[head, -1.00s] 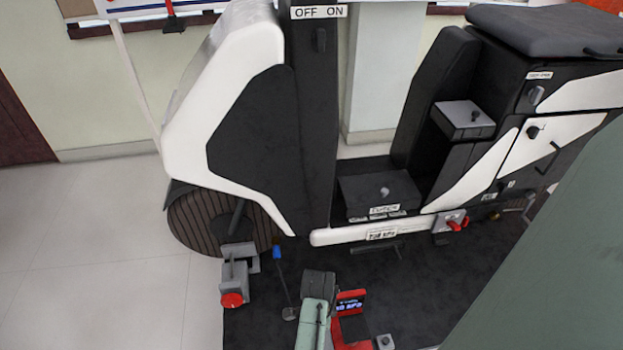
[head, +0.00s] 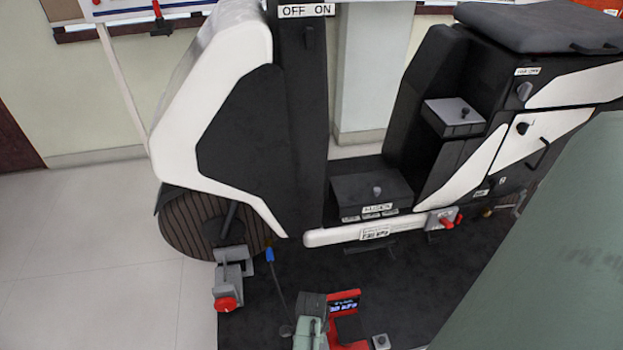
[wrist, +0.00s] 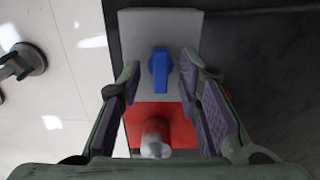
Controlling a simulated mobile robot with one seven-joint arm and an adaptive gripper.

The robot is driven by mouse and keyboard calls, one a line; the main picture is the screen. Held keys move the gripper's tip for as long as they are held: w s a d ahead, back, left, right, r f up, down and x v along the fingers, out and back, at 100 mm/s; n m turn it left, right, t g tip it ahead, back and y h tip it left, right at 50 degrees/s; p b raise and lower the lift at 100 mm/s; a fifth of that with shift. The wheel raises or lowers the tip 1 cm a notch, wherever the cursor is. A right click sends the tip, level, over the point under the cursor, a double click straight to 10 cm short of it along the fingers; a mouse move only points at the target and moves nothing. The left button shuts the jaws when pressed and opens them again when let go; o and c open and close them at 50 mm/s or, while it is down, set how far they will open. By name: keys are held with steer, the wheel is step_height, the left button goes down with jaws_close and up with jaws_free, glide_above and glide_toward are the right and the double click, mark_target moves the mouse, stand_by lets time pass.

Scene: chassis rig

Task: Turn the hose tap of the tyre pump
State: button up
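The tyre pump is a red body with a lit display (head: 344,304) at the bottom middle of the head view. In the wrist view its red part (wrist: 180,112) adjoins a grey plate (wrist: 137,32). The hose tap, a blue lever (wrist: 160,68), sits on that plate, its long end pointing down the picture. My gripper (wrist: 160,76) is open, with one finger on each side of the lever and a visible gap at both. Nothing is held. In the head view, my gripper and arm (head: 308,328) stand just left of the display, and the tap is hidden.
A pale round knob (wrist: 154,146) stands on the red part, between the finger bases. A blue-topped lever (head: 270,256) and a grey bracket with a red knob (head: 226,303) stand left of my arm. The large black and white machine (head: 235,140) rises behind.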

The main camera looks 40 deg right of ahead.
jaws_close()
steer(key=shift+r+n+p, duration=0.1)
steer(key=shift+n+p, duration=0.2)
steer(key=shift+p, duration=0.05)
steer(key=shift+r+n+p, duration=0.1)
steer(key=shift+n+p, duration=1.45)
steer(key=shift+n, duration=0.15)
steer(key=n+p, duration=0.3)
steer(key=n, duration=0.2)
steer(key=shift+n, duration=0.4)
steer(key=shift+f, duration=0.2)
